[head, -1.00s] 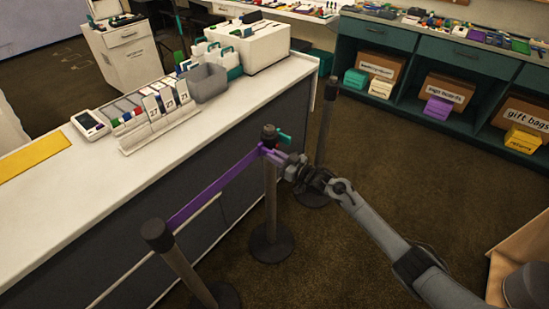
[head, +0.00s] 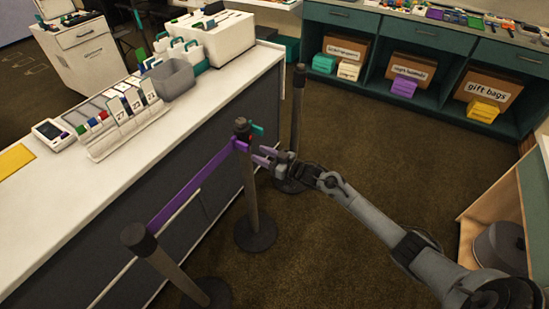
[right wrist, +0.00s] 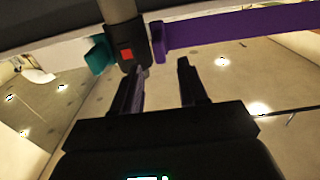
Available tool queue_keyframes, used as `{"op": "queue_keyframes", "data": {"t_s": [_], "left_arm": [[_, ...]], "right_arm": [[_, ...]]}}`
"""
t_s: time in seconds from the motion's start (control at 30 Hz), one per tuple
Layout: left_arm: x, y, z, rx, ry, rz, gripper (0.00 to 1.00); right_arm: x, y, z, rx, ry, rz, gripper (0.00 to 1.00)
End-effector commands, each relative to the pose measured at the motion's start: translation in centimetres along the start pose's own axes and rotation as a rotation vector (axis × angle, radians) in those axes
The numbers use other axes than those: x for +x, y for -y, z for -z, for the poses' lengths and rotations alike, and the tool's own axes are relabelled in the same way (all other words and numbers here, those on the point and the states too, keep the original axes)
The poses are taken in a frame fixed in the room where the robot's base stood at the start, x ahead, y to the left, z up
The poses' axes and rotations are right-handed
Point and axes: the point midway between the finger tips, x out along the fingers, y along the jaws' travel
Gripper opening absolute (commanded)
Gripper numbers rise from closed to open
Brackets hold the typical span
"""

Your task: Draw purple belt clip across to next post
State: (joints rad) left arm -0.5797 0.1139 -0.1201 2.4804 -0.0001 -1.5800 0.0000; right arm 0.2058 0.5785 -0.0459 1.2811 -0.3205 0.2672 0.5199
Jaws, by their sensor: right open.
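The purple belt (head: 190,185) runs from the near post (head: 165,265) up to the middle post (head: 249,190). Its purple clip end (right wrist: 158,42) sits right beside the dark head of the middle post (right wrist: 127,45), which carries a red square; I cannot tell how firmly it is seated. A teal clip (right wrist: 98,56) is on the other side of that head and also shows in the head view (head: 257,129). My right gripper (head: 263,155) is open and empty, just right of the middle post, its fingertips pointing at the post and apart from the clip (right wrist: 162,66). My left gripper is out of view.
A third post (head: 297,110) stands behind my right gripper. The white-topped counter (head: 150,175) runs along the left behind the belt, with a grey bin (head: 173,80) on it. Teal shelving (head: 400,45) lines the back. Brown floor (head: 330,240) is clear at centre right.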

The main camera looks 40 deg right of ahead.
Motion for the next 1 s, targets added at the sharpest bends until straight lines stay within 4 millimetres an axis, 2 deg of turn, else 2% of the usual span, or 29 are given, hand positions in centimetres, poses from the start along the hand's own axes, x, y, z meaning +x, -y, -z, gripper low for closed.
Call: {"op": "queue_keyframes", "data": {"t_s": [0.03,0.2,0.4,1.0], "left_arm": [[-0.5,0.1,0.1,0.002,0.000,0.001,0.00],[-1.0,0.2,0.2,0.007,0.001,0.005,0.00],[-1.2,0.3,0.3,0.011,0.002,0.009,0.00],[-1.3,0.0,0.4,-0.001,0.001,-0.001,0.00]], "right_arm": [[-1.0,0.0,0.1,0.000,0.003,-0.001,0.43],[-3.3,0.0,0.0,0.000,0.003,-0.001,0.43],[-4.8,-0.1,0.0,0.001,0.001,-0.001,0.43],[-5.3,0.0,-0.4,0.002,0.007,-0.001,0.43]]}}
